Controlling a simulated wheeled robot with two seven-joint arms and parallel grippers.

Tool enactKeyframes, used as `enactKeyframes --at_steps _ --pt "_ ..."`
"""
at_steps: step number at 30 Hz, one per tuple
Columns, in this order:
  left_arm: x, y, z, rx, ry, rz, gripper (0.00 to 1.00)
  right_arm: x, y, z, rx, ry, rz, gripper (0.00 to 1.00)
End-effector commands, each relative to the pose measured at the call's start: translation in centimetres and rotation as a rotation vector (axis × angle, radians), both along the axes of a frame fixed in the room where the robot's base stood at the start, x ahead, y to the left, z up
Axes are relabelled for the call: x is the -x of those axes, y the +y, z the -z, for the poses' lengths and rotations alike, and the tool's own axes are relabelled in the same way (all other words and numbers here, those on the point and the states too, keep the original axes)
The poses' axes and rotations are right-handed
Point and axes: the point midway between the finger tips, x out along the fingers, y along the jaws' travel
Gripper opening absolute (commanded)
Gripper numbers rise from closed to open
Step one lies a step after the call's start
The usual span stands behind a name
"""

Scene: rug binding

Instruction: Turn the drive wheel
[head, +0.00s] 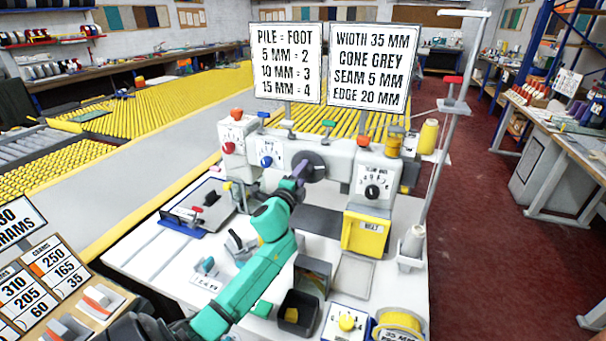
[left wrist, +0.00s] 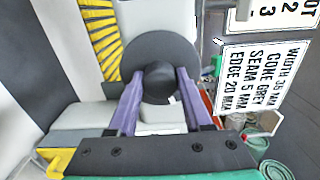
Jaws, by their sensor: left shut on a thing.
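The drive wheel (head: 316,167) is a dark round disc with a hub, on the front of the white sewing machine (head: 340,162). In the left wrist view the drive wheel (left wrist: 152,45) faces me, with its dark hub between two purple fingers. My left gripper (head: 300,172) reaches up to the wheel at the end of the green arm and partly covers it. In the left wrist view my left gripper (left wrist: 160,82) is shut on the wheel's hub, one finger at each side. My right gripper is not in view.
Two signs (head: 286,62) stand above the machine. The red floor (head: 490,220) at the right is open.

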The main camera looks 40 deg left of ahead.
Motion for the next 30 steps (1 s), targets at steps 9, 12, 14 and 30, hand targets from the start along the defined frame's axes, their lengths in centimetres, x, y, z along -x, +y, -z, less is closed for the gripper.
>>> enactKeyframes --at_steps 9,12,14,30 --pt "0.04 0.11 0.15 0.164 -0.055 -0.004 0.0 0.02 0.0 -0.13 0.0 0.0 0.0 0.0" --pt "0.04 0.11 0.19 0.19 -0.064 -0.004 0.0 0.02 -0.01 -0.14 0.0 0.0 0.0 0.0" --pt "0.04 0.11 0.21 0.2 -0.068 -0.004 0.0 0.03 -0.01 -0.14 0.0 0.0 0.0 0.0" --pt "0.04 0.09 0.31 0.214 -0.07 -0.003 0.73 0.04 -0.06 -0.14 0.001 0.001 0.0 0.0"
